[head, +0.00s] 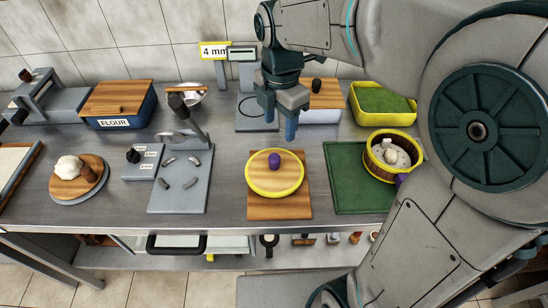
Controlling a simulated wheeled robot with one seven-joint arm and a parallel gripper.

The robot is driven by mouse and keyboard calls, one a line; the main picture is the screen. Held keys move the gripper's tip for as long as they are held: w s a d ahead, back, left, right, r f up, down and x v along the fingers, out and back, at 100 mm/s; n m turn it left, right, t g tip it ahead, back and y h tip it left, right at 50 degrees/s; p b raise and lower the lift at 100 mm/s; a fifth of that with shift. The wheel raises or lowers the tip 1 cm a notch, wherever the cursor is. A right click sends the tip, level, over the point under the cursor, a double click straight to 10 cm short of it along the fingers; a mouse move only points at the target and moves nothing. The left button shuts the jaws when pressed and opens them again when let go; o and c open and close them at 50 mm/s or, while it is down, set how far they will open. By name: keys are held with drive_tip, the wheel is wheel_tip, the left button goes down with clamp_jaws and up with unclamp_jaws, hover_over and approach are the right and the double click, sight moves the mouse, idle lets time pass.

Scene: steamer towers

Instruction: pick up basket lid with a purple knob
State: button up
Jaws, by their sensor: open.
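The basket lid (262,184) is a round tan disc with a yellow rim. Its purple knob (274,160) stands up from the top. The lid lies on a wooden board (279,211) in the middle of the counter. My gripper (279,130) is open with its fingers pointing down, above the counter and a little behind the knob in the picture. Nothing shows between its fingers, and it looks apart from the lid.
A grey press (180,197) stands left of the board. Behind are a flour box (117,100), a yellow-edged tray (384,104) and a "4 mm" sign (214,51).

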sight(275, 157)
drive_tip(key=shift+n, duration=0.8)
drive_tip(key=f, duration=0.5)
drive_tip(key=a+f, duration=0.1)
drive_tip(key=f, duration=0.2)
drive_tip(key=shift+w+f, duration=0.15)
drive_tip(key=shift+w, duration=0.1)
drive_tip(key=shift+w+f, duration=0.15)
drive_tip(key=shift+f, duration=2.6)
clamp_jaws()
